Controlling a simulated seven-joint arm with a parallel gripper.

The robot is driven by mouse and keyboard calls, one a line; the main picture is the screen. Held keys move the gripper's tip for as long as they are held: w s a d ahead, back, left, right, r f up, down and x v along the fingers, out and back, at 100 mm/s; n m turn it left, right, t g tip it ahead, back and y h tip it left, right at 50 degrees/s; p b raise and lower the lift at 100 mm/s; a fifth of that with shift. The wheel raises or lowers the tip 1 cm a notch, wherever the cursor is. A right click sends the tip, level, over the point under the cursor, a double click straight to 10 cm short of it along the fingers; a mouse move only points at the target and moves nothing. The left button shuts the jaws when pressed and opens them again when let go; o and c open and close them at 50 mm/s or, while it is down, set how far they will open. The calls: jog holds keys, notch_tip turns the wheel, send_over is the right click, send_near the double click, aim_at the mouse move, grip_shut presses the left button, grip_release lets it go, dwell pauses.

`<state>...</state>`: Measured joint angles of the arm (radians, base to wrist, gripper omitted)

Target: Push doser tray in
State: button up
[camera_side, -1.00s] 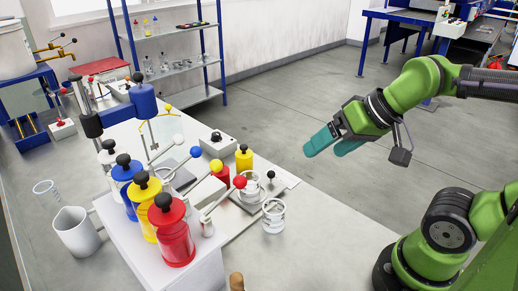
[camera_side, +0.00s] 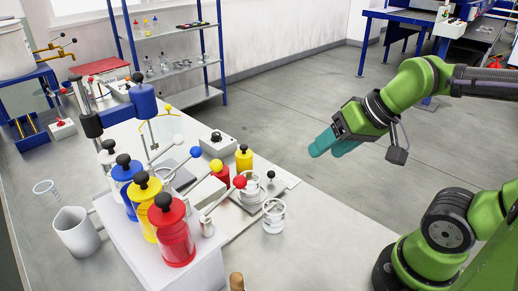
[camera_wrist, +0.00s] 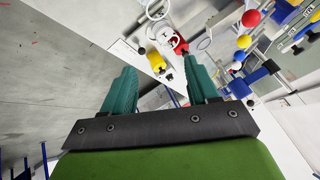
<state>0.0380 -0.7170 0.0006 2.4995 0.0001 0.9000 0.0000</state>
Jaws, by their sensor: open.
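A flat grey tray (camera_side: 236,212) with a small black knob (camera_side: 271,175) at its right side lies on the white bench in the side view; it seems to be the doser tray. A clear jar stands on it and another clear jar (camera_side: 273,216) stands near its front edge. Red (camera_side: 174,240), yellow (camera_side: 146,211) and blue dosers stand to its left, with ball-ended levers. My gripper (camera_side: 316,149) hangs in the air to the right of the bench, apart from the tray, its teal fingers pointing left. In the wrist view my gripper (camera_wrist: 160,64) is open and empty.
A small red bottle (camera_side: 221,174) and a yellow bottle (camera_side: 244,159) stand behind the tray, near a grey box (camera_side: 217,146) with a black knob. A white jug (camera_side: 76,232) stands far left. Open floor lies right of the bench.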

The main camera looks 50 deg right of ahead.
jog(key=w+d+f+m+g, duration=0.1)
jog(key=w+d+f, duration=0.1)
jog(key=d, duration=0.1)
jog(key=w+d+f+m+g, duration=0.2)
jog(key=w+d+f, duration=0.1)
jog(key=w+d+f+m+g, duration=0.2)
jog(key=w+d+f, duration=0.1)
jog(key=shift+w+d+f+y, duration=0.15)
jog(key=shift+d+f+y, duration=0.05)
jog(key=shift+d+y, duration=0.2)
grip_shut()
jog(key=w+d+f+m+y, duration=0.3)
jog(key=d+f+m+y, duration=0.2)
jog(key=d+f+y, duration=0.15)
jog(key=w+d+f+m+y, duration=0.4)
jog(key=d+f+m+y, duration=0.1)
jog(key=d+f, duration=0.25)
notch_tip(320, 180, up, 4)
jog(key=w+t+y, duration=0.1)
jog(key=w+y, duration=0.1)
jog(key=shift+m+h, duration=0.25)
jog(key=shift+m, duration=0.05)
jog(key=x, duration=1.4)
jog(key=shift+s+a+f, duration=0.15)
jog(key=shift+s+f, duration=0.1)
